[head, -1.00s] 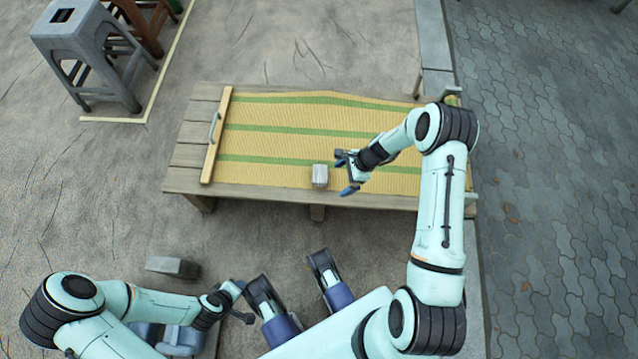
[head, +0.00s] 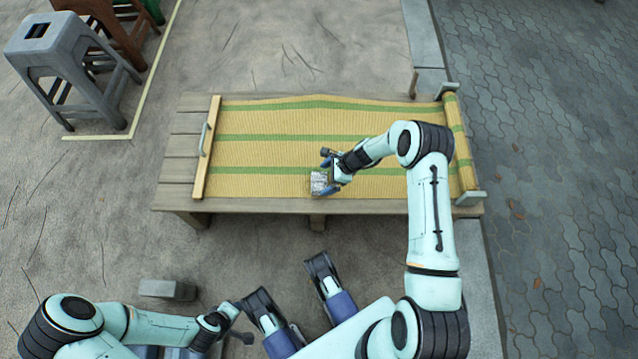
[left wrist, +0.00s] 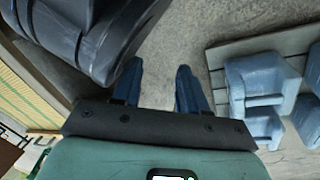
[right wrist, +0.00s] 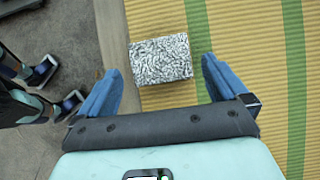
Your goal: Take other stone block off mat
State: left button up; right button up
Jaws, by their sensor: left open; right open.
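A grey speckled stone block (head: 319,184) sits on the front edge of the yellow, green-striped mat (head: 265,151). My right gripper (head: 328,172) is open at the block, partly covering it in the head view. In the right wrist view the block (right wrist: 161,60) lies just ahead of and between the open blue fingertips (right wrist: 158,75), not gripped. Another grey stone block (head: 167,289) lies on the ground at the lower left, off the mat. My left gripper (head: 243,320) is open and empty low by my base; its blue fingers (left wrist: 157,75) are spread in the left wrist view.
The mat covers a low wooden platform (head: 178,160), with a wooden bar (head: 207,147) at its left end and a rolled end (head: 460,145) at its right. Grey (head: 65,65) and brown stools stand at the upper left. Blue-grey objects (left wrist: 258,80) show in the left wrist view.

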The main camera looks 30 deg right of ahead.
aim_at(321, 181)
jog(key=b+x, duration=0.1)
jog(key=x, duration=0.2)
jog(key=shift+w+f, duration=0.1)
jog(key=shift+f, duration=0.25)
pick_arm(q)
jog(key=shift+s+a+f+g, duration=0.15)
jog(key=shift+s+f+g, duration=0.35)
jog(key=shift+s+f, duration=0.65)
pick_arm(e)
jog(key=shift+r, duration=0.1)
jog(key=c, duration=1.2)
pick_arm(q)
jog(key=shift+r, duration=0.15)
